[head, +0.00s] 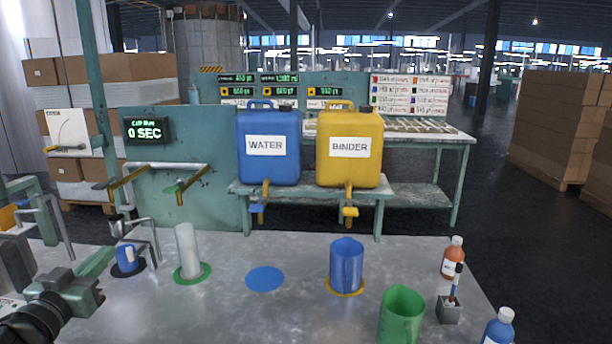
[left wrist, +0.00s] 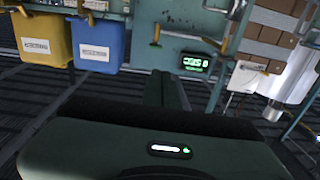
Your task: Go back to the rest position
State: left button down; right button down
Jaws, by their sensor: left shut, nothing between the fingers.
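My left gripper (head: 103,254) reaches in from the lower left in the head view, above the left part of the metal table (head: 225,318). Its fingers are shut with nothing between them. In the left wrist view the closed fingers (left wrist: 167,85) point toward the bench with the display, which appears tilted. My right gripper is not in view.
Near my left gripper stand a small blue cup (head: 127,258) and a pale cylinder (head: 188,250). A blue jug (head: 346,266), green jug (head: 401,316) and bottles (head: 452,258) stand further right. Blue (head: 270,150) and yellow (head: 348,175) containers stand behind. The table's middle front is clear.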

pick_arm(q)
jog(key=s+d+f+g+y, duration=0.1)
jog(key=s+d+f+g, duration=0.2)
jog(key=f, duration=0.5)
jog(key=s+d+f+n+g+y, duration=0.1)
jog(key=s+d+f+g, duration=0.1)
jog(key=s+f, duration=0.55)
jog(key=s+d+f+g+y, duration=0.1)
jog(key=s+d+f+g, duration=0.15)
jog(key=f, duration=0.65)
jog(key=s+d+f+m+g+h, duration=0.1)
jog(key=s+d+f+g, duration=0.4)
jog(key=s, duration=0.5)
jog(key=s+d+f+m+g+h, duration=0.2)
jog(key=s+d+f+g, duration=0.15)
jog(key=s+d, duration=0.5)
notch_tip(320, 180, down, 25)
jog(key=s+a, duration=0.2)
jog(key=s+a+f+g, duration=0.1)
jog(key=s+a+f, duration=0.2)
jog(key=s+f, duration=1.4)
jog(key=shift+f+y, duration=0.3)
jog(key=shift+f, duration=0.2)
